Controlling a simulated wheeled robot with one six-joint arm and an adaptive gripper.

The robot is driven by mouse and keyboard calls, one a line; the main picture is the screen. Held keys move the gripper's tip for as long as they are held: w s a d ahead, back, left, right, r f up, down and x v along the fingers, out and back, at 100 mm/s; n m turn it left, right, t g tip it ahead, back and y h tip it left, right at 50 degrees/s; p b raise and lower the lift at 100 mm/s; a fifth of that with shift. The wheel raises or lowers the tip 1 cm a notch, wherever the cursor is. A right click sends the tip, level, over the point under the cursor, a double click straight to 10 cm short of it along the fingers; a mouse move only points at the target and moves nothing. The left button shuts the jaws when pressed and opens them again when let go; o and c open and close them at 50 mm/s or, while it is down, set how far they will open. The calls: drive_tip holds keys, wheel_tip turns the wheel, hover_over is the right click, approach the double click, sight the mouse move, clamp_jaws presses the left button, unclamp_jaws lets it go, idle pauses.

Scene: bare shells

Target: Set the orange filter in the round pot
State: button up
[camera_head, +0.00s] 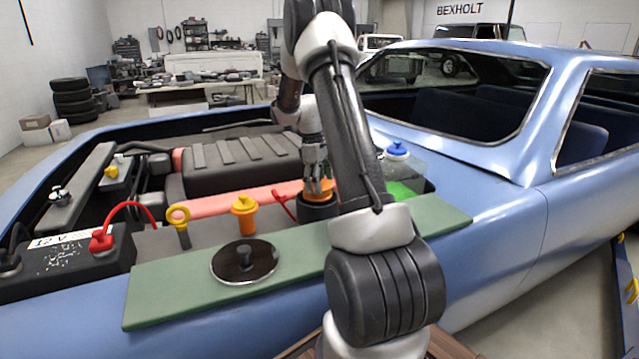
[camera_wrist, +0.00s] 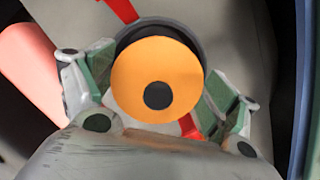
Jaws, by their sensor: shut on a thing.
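My gripper (camera_head: 318,182) points down in the engine bay, its fingers closed on the sides of the orange filter (camera_head: 322,192). The filter shows in the wrist view as an orange disc (camera_wrist: 182,70) with a dark hole in its middle, between the two fingers. The round pot (camera_head: 318,209) is dark and stands right under the filter. In the wrist view, the pot's dark rim (camera_wrist: 122,37) shows past the disc's upper left edge. The filter is at the pot's mouth. Its lower part is hidden, so I cannot tell how deep it sits.
A black round lid with a knob (camera_head: 245,272) lies on the green mat (camera_head: 165,290). An orange cap (camera_head: 244,218), a yellow ring-topped dipstick (camera_head: 180,218), a red lever (camera_head: 281,205) and a blue-capped reservoir (camera_head: 399,168) are nearby. The battery (camera_head: 70,262) is at left.

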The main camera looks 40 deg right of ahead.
drive_tip(key=shift+f, duration=0.55)
drive_tip(key=o, duration=0.9)
